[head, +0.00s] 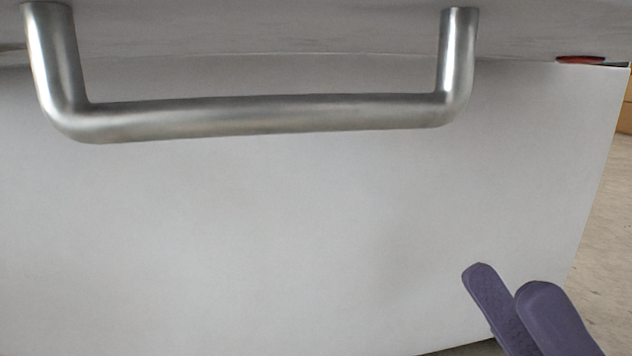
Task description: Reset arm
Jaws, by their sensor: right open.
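My right gripper (508,284) shows at the lower right, with two purple fingers pointing up and to the left. The fingers are a little apart with nothing between them, so it is open and empty. It appears in front of a light grey panel (300,230), below and to the right of a metal bar handle (270,116). It is apart from the handle. My left gripper does not show.
The handle spans the upper part of the view, its two posts at the top. A small red thing (580,59) lies at the upper right edge. Bare floor (605,240) shows right of the panel, with a brown box-like thing (626,105) beyond.

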